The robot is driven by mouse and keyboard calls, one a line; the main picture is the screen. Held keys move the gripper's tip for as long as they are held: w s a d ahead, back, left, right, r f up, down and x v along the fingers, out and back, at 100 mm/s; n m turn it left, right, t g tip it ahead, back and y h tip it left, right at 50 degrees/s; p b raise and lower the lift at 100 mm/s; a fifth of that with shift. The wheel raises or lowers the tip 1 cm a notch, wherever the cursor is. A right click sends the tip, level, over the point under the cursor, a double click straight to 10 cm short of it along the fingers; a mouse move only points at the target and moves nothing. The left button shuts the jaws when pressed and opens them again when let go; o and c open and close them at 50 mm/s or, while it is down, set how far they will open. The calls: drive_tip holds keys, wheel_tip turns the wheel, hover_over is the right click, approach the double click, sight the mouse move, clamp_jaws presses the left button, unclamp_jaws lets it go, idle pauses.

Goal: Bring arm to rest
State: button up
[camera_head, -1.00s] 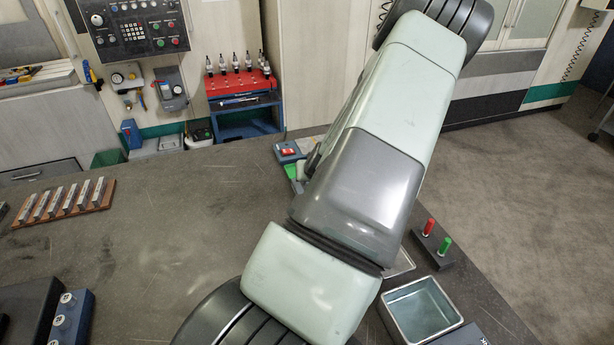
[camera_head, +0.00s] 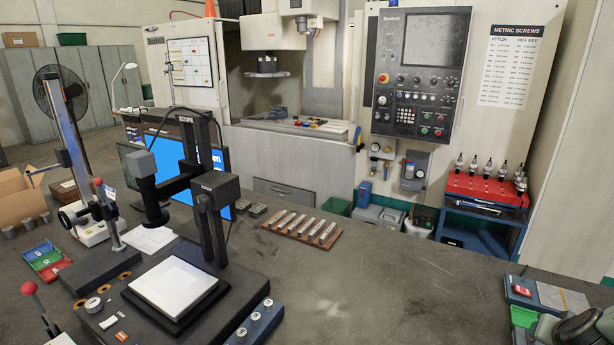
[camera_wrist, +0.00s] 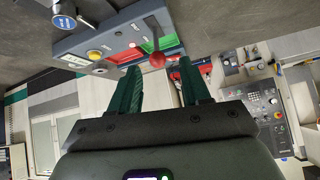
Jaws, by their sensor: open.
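My gripper (camera_wrist: 159,64) shows in the wrist view with its two dark green fingers spread apart. Nothing is between the fingers that I can see them touching. A grey box (camera_wrist: 98,52) with a yellow button, red and green patches and a red-knobbed lever (camera_wrist: 156,58) appears beyond the fingertips. In the head view only a dark rounded part of my arm (camera_head: 575,328) shows at the bottom right corner. The gripper itself is outside the head view.
The dark bench holds a measuring stand with a white plate (camera_head: 174,287), a wooden rack of metal blocks (camera_head: 301,230) and a red-knobbed press at left. A red tool rack (camera_head: 487,186) and a machine control panel (camera_head: 416,75) stand behind. The bench's middle right is clear.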

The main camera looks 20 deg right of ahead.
drive_tip(key=w+a+r+n+g+y, duration=0.1)
drive_tip(key=w+a+r, duration=0.25)
drive_tip(key=a, duration=0.45)
drive_tip(key=w+a+r+n+g+y, duration=0.1)
drive_tip(key=w+a+r+n+y, duration=0.15)
drive_tip(key=a+r, duration=0.35)
drive_tip(key=w+a+r+n+g+y, duration=0.1)
drive_tip(key=w+a+r, duration=0.25)
drive_tip(key=a, duration=0.55)
drive_tip(key=s+a+r+n+t+y, duration=0.1)
drive_tip(key=s+a+r+n, duration=0.2)
drive_tip(key=a+r, duration=0.6)
drive_tip(key=s+a+r+n+t+y, duration=0.1)
drive_tip(key=s+a+r+n, duration=0.3)
drive_tip(key=a+r, duration=0.6)
drive_tip(key=a+t, duration=0.1)
drive_tip(key=a, duration=0.5)
drive_tip(key=shift+s, duration=0.4)
drive_tip(key=shift+o, duration=0.3)
drive_tip(key=shift+d, duration=0.1)
